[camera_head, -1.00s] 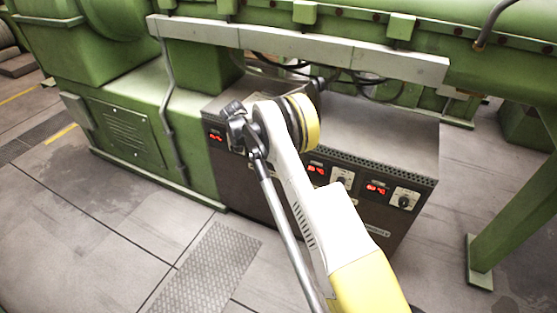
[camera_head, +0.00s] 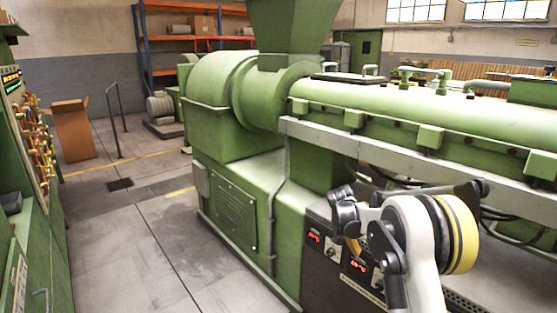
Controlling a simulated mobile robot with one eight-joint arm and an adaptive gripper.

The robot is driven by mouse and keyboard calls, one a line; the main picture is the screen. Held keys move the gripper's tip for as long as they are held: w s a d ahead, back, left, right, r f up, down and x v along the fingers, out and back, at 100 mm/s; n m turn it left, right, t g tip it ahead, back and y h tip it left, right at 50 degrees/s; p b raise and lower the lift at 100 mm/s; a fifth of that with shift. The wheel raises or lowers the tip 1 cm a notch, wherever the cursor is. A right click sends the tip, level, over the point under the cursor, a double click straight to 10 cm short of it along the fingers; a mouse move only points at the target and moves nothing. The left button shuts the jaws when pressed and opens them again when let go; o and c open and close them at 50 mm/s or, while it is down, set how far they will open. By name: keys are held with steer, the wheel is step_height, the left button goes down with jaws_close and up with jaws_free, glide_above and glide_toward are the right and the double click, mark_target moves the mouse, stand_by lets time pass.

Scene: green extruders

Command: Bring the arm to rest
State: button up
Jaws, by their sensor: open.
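The dark part at the left end of the arm appears to be my gripper (camera_head: 345,216). It looks small and partly overlapped by my own joints. It is open, and I see nothing held in it. It appears in front of the dark control cabinet (camera_head: 322,262) of the green extruder (camera_head: 237,205); the gap between them is hard to judge.
The extruder's long green barrel (camera_head: 460,105) and pale rail (camera_head: 400,160) run behind my arm. A green panel with yellow fittings (camera_head: 35,140) stands at the left edge. A cardboard box (camera_head: 73,130) and shelving (camera_head: 190,50) are farther back. The floor (camera_head: 125,230) at left is clear.

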steer(key=s+a+r+n+t+y, duration=0.1)
steer(key=s+a+r+n+t, duration=0.15)
steer(key=s+r, duration=0.6)
steer(key=s+a+r+n+t+y, duration=0.15)
steer(key=s+a+r, duration=0.25)
steer(key=s+r, duration=0.5)
steer(key=s+a+n+t+y, duration=0.1)
steer(key=s+a+n, duration=0.1)
steer(key=s, duration=0.8)
steer(key=s+a+f+n+t+y, duration=0.1)
steer(key=s+a, duration=0.4)
steer(key=s, duration=0.5)
steer(key=shift+s+n+t+y, duration=0.25)
steer(key=shift+n+y, duration=0.2)
steer(key=shift+n, duration=0.45)
steer(key=shift+w+a, duration=0.1)
